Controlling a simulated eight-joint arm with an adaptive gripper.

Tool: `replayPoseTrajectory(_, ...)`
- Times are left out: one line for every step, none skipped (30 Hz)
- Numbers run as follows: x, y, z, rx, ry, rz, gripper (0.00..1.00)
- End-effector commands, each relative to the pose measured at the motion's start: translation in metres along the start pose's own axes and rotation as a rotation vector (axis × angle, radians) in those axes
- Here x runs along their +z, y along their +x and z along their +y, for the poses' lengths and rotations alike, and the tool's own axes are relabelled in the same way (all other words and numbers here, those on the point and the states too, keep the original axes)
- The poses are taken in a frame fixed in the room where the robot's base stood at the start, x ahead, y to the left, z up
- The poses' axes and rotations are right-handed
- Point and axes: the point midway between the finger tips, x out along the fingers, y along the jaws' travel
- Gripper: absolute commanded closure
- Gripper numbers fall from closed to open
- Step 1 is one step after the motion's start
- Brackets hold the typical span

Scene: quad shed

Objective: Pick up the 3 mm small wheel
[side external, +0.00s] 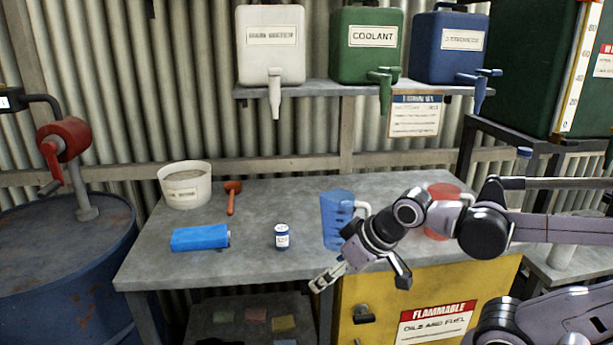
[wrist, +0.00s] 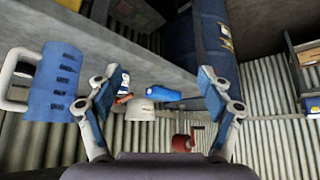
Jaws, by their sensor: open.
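I cannot make out a small wheel in either view. My gripper (side external: 359,285) is open and empty, in front of the bench's front edge and below the height of its top in the side picture. In the wrist view its two fingers (wrist: 157,82) are spread wide with nothing held between them.
A yellow cabinet (side external: 375,292) stands below.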

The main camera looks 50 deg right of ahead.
Motion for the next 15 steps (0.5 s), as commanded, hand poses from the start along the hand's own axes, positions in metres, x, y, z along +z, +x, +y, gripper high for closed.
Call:
replayPoseTrajectory(0.0,0.0,0.0,0.0,0.0,0.0,0.21)
replayPoseTrajectory(0.0,0.0,0.0,0.0,0.0,0.0,0.21)
replayPoseTrajectory(0.0,0.0,0.0,0.0,0.0,0.0,0.21)
replayPoseTrajectory(0.0,0.0,0.0,0.0,0.0,0.0,0.21)
replayPoseTrajectory(0.0,0.0,0.0,0.0,0.0,0.0,0.21)
replayPoseTrajectory(-0.001,-0.001,0.0,0.0,0.0,0.0,0.21)
replayPoseTrajectory(-0.002,-0.003,0.0,0.0,0.0,0.0,0.21)
replayPoseTrajectory(-0.004,-0.004,0.0,0.0,0.0,0.0,0.21)
replayPoseTrajectory(-0.006,-0.008,0.0,0.0,0.0,0.0,0.21)
replayPoseTrajectory(-0.008,-0.011,0.0,0.0,0.0,0.0,0.21)
replayPoseTrajectory(-0.011,-0.015,0.0,0.0,0.0,0.0,0.21)
replayPoseTrajectory(-0.015,-0.021,0.0,0.0,0.0,0.0,0.21)
replayPoseTrajectory(-0.018,-0.025,0.0,0.0,0.0,0.0,0.21)
replayPoseTrajectory(-0.021,-0.029,0.0,0.0,0.0,0.0,0.21)
replayPoseTrajectory(-0.025,-0.035,0.0,0.0,0.0,0.0,0.21)
